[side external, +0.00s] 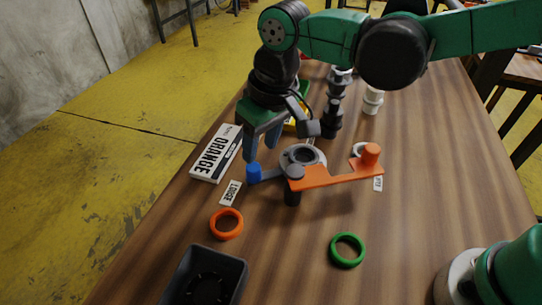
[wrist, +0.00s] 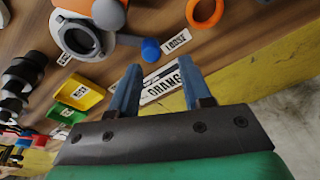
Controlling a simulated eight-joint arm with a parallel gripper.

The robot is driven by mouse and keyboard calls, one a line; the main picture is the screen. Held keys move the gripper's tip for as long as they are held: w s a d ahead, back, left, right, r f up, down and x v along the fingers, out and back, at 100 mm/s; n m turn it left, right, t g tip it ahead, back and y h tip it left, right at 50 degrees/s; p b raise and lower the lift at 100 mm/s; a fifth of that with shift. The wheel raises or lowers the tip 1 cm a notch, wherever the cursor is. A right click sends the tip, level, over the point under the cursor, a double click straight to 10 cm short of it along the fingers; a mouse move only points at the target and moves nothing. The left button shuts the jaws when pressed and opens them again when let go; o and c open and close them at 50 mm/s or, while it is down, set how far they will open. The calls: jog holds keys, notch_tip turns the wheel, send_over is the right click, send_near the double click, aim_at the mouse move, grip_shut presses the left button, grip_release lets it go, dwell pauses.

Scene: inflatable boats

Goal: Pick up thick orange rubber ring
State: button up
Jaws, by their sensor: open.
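The thick orange rubber ring (side external: 227,236) lies flat on the wooden table, left of centre in the side view, between the LOOSE label and the dark bin. In the wrist view the orange ring (wrist: 205,25) shows at the top edge, beyond my right-hand fingertip, partly cut off. My gripper (side external: 262,150) points down with its two blue fingers apart and empty. It is above the table, behind the ring and near the ORANGE box. In the wrist view the open fingers (wrist: 160,80) stand over the ORANGE box, apart from the ring.
A fixture with an orange arm (side external: 335,177) and blue knob (side external: 254,173) stands close right of my gripper. A green ring (side external: 347,264) lies right of the orange one. A dark bin (side external: 240,272) is at the front. The ORANGE box (side external: 216,153) is at left, with a LOOSE label (side external: 231,193).

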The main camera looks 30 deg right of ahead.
jog(key=n+g+h, duration=0.1)
jog(key=n+g, duration=0.1)
send_over(216, 231)
jog(key=f, duration=0.5)
jog(key=shift+w+d+f, duration=0.1)
jog(key=shift+d+f, duration=0.15)
jog(key=shift+f, duration=0.1)
jog(key=shift+a+f, duration=0.2)
jog(key=shift+f, duration=2.8)
grip_shut()
